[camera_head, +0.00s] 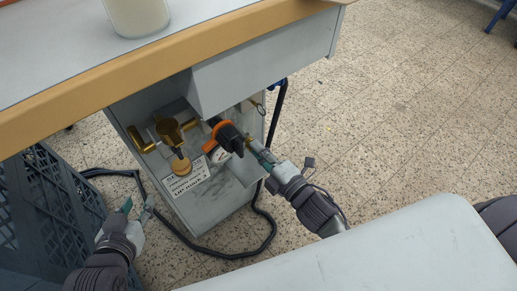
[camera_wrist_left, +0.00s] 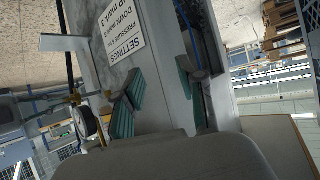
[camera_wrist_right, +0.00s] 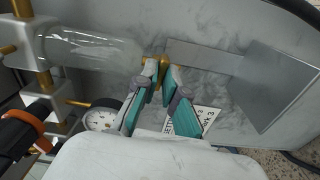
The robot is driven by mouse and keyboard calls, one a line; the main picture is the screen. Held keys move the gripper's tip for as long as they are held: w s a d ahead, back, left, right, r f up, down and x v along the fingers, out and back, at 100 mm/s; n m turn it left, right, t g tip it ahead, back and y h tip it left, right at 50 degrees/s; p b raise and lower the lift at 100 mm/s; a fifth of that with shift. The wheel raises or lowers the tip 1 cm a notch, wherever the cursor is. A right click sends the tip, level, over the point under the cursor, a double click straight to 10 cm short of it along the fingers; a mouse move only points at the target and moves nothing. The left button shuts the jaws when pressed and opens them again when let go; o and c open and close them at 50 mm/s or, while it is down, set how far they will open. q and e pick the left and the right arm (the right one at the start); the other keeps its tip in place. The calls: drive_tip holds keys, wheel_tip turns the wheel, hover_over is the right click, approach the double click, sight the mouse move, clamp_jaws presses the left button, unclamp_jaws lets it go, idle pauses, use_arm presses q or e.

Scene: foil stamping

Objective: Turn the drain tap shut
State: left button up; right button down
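The drain tap is a small brass piece at the end of a clear bowl (camera_wrist_right: 95,48) inside the open cabinet. In the right wrist view the brass drain tap (camera_wrist_right: 161,66) sits between my right fingertips (camera_wrist_right: 161,76), which close in on it from both sides. In the head view my right gripper (camera_head: 258,152) reaches into the cabinet from the right, and the brass tap (camera_head: 248,140) shows only partly at its tips. My left gripper (camera_head: 136,211) is open and empty, low beside the cabinet's left edge; its spread fingers (camera_wrist_left: 160,85) also show in the left wrist view.
A pressure gauge (camera_wrist_right: 101,116) and a black knob with an orange ring (camera_head: 228,135) are close to my right gripper. A settings label (camera_head: 186,179) is in the cabinet. A dark crate (camera_head: 45,205) stands at left. A black hose (camera_head: 235,257) lies on the floor.

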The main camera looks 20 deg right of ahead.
use_arm(q)
drive_tip(key=shift+s, duration=0.1)
drive_tip(key=s+a+f+g+y+p, duration=0.1)
drive_tip(key=s+a+f+g+p, duration=0.1)
drive_tip(key=s+g+p, duration=0.3)
drive_tip(key=s+a+f+g+y+p, duration=0.1)
drive_tip(key=s+a+f+g, duration=0.15)
drive_tip(key=s, duration=0.45)
drive_tip(key=s+f+g+p, duration=0.1)
drive_tip(key=s+f+p, duration=0.1)
drive_tip(key=f, duration=1)
drive_tip(key=s+f+g+p, duration=0.1)
drive_tip(key=f+p, duration=0.3)
drive_tip(key=f, duration=0.7)
drive_tip(key=shift+s+f, duration=0.35)
drive_tip(key=shift+s, duration=0.3)
use_arm(e)
drive_tip(key=shift+m, duration=8.6)
